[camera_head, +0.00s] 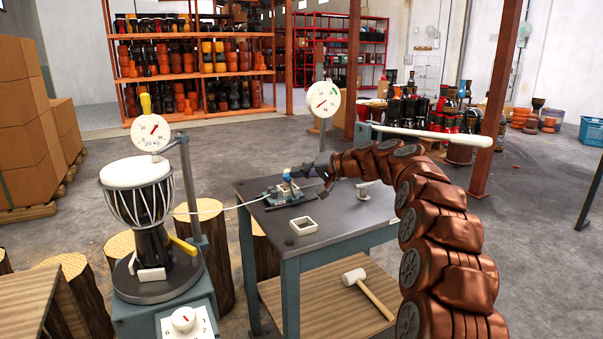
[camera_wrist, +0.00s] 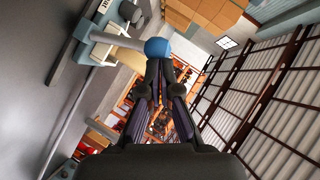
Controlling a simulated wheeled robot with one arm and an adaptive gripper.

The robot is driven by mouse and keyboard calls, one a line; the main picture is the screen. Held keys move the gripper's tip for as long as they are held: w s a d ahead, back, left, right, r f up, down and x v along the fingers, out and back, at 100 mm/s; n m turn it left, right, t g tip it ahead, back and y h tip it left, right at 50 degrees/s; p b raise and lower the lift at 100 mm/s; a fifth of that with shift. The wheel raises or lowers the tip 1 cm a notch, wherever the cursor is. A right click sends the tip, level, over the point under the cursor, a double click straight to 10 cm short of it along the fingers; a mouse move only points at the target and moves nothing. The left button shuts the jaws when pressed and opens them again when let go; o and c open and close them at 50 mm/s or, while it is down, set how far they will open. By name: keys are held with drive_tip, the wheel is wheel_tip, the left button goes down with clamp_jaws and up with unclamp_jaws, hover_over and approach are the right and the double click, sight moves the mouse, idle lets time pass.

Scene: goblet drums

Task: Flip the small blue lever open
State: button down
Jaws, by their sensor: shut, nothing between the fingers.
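The small blue lever (camera_head: 287,175) is on a small grey-blue fixture (camera_head: 284,192) on the dark workbench top. In the wrist view its round blue knob (camera_wrist: 157,47) sits at the end of a pale shaft that runs left to a block. My gripper (camera_head: 297,172) reaches in from the right at the lever; its fingers are small and dark there. In the wrist view my gripper (camera_wrist: 160,66) is shut and empty, its fingertips right by the knob. I cannot tell whether they touch it. The fingertips overlap the lower edge of the knob.
A white square frame (camera_head: 303,226) lies on the workbench (camera_head: 345,218). A thin cord runs from the fixture to a stand with a goblet drum (camera_head: 140,200). A dial gauge (camera_head: 323,99) stands behind the bench. A mallet (camera_head: 367,291) lies on the lower shelf.

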drive_tip(key=w+d+r+p+v, duration=0.1)
drive_tip(key=w+p+v, duration=0.1)
drive_tip(key=v, duration=1)
drive_tip(key=shift+d+p, duration=0.3)
drive_tip(key=shift+d, duration=0.2)
drive_tip(key=shift+r, duration=0.1)
